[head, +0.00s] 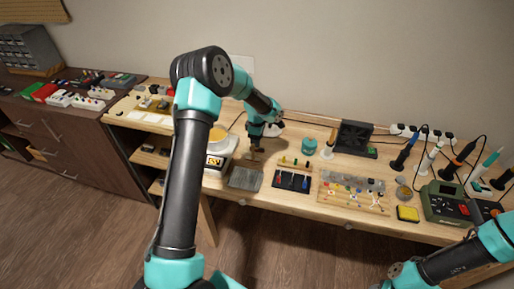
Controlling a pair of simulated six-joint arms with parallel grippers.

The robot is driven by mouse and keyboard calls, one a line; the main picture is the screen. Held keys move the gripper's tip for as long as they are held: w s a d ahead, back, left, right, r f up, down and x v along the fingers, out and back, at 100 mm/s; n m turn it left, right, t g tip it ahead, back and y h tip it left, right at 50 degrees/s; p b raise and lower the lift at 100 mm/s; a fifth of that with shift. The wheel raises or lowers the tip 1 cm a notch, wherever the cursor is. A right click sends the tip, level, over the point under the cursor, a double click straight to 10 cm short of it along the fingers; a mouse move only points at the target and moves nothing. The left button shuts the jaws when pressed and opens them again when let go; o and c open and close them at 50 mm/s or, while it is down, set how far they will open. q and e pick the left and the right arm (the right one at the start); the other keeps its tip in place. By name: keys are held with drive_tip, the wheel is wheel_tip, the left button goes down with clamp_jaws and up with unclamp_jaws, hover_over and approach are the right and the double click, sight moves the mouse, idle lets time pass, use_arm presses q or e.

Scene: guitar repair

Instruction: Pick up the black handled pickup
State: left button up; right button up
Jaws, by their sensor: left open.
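My left gripper (256,146) points down over the workbench (225,197), between the white scale and the teal jar. It is open, and its fingertips are small and dark here. A small brownish item (257,156) shows right under or between the fingertips; I cannot tell whether they touch it. I cannot single out the black handled pickup for certain at this size; my left arm hides part of the bench. My right arm enters at the lower right, and its gripper is out of the picture.
A white scale (216,159) stands left of the gripper, and a grey mat (245,179) lies in front. A black tool mat (291,181), a teal jar (309,146) and a parts tray (352,185) lie to the right. A green soldering station (443,203) stands farther right.

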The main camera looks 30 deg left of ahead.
use_arm(q)
drive_tip(key=shift+c, duration=0.5)
clamp_jaws()
drive_tip(key=shift+r, duration=0.1)
wheel_tip(320, 180, up, 10)
drive_tip(key=shift+f, duration=0.1)
idle(0.4)
idle(0.4)
